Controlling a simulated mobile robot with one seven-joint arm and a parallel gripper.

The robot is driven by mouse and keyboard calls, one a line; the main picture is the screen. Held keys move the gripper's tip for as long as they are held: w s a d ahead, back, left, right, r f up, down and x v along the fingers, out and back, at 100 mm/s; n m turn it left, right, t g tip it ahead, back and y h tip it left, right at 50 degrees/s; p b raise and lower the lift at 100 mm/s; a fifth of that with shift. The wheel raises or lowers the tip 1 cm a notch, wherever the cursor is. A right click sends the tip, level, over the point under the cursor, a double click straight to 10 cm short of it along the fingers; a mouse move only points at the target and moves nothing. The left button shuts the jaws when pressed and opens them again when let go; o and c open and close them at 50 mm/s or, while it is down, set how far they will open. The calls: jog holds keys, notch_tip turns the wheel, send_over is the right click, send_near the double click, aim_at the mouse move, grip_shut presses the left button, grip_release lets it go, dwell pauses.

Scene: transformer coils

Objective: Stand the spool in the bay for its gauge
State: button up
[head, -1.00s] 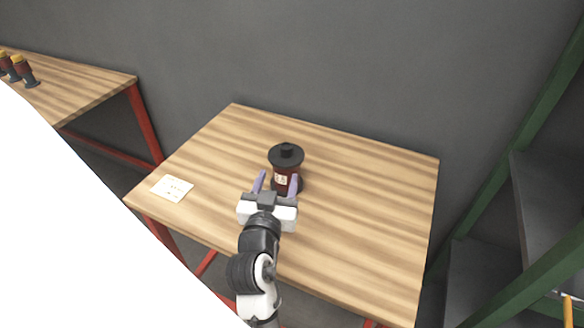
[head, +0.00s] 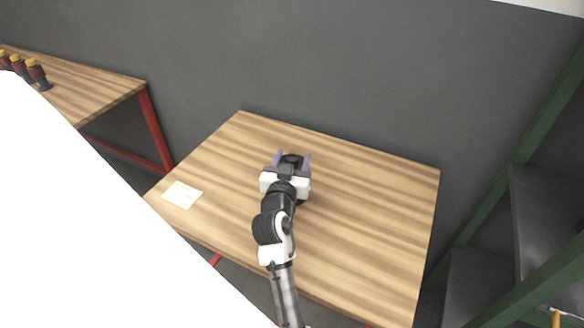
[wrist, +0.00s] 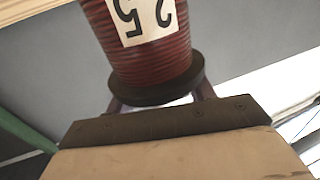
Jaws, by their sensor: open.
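The spool has a dark red winding and black flanges. In the wrist view the spool (wrist: 148,55) fills the upper middle, with a pale label (wrist: 143,15) whose digits look like 2 and 5 upside down. In the head view only a black part of the spool (head: 292,159) shows, between the purple fingers; my wrist hides the rest. My gripper (head: 292,157) is open, with one finger on each side of the spool. In the wrist view the fingers (wrist: 160,98) show beside the black flange. I cannot tell whether they touch it. No bay is clearly identifiable.
The spool's wooden table (head: 370,220) is mostly clear, with a pale card (head: 182,194) at its left. A second table (head: 105,95) at the left bears several dark, yellow-topped objects (head: 37,74). A green-framed shelf (head: 540,130) stands at the right. A grey wall is behind.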

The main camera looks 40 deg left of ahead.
grip_shut()
jog(key=shift+r, duration=0.15)
dwell(0.4)
